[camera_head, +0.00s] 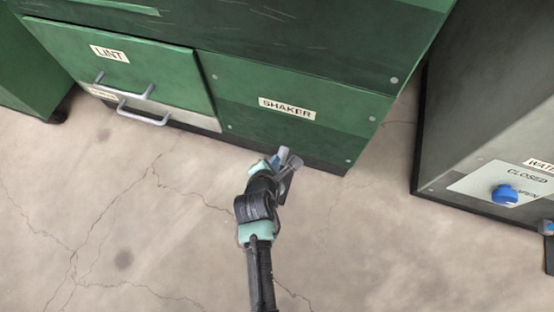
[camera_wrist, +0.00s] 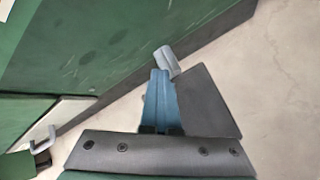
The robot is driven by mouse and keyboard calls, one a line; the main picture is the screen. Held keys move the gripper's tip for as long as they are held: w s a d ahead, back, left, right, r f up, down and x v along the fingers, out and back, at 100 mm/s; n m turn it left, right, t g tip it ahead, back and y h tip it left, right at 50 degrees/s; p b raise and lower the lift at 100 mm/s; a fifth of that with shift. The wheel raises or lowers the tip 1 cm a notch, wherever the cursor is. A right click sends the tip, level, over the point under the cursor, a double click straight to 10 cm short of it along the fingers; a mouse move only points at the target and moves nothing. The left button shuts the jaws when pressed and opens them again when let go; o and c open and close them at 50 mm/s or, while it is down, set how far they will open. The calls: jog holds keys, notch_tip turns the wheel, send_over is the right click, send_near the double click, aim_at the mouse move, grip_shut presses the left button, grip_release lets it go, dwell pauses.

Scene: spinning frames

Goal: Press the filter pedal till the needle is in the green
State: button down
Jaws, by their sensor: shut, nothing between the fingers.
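No pedal marked as a filter pedal and no gauge needle can be made out in either view. My gripper (camera_head: 290,159) is low in front of the green cabinet's panel labelled SHAKER (camera_head: 287,107), near its bottom edge. Two pale grey tips show close together at its end. In the wrist view my gripper (camera_wrist: 166,68) shows as shut blue fingers with a grey tip, and nothing is held. A dark grey plate (camera_wrist: 210,100) shows beside the fingers; I cannot tell what it belongs to. Whether the tip touches the cabinet is unclear.
A LINT panel (camera_head: 110,53) with grey handles (camera_head: 143,116) is on the cabinet's left. A grey cabinet (camera_head: 470,110) at right has a blue knob (camera_head: 505,195) between CLOSED and OPEN markings. A dark blue-topped piece (camera_head: 547,229) is at the right edge. The cracked concrete floor (camera_head: 150,230) is clear.

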jog(key=shift+s+f, duration=0.15)
jog(key=shift+f, duration=0.45)
dwell(0.5)
jog(key=shift+r, duration=0.1)
notch_tip(320, 180, up, 2)
jog(key=shift+s+p, duration=0.1)
jog(key=shift+p, duration=1.15)
jog(key=shift+r, duration=0.35)
jog(key=shift+r+p, duration=0.1)
jog(key=shift+p, duration=0.2)
jog(key=r+p, duration=0.5)
jog(key=p, duration=0.1)
jog(key=shift+w, duration=0.2)
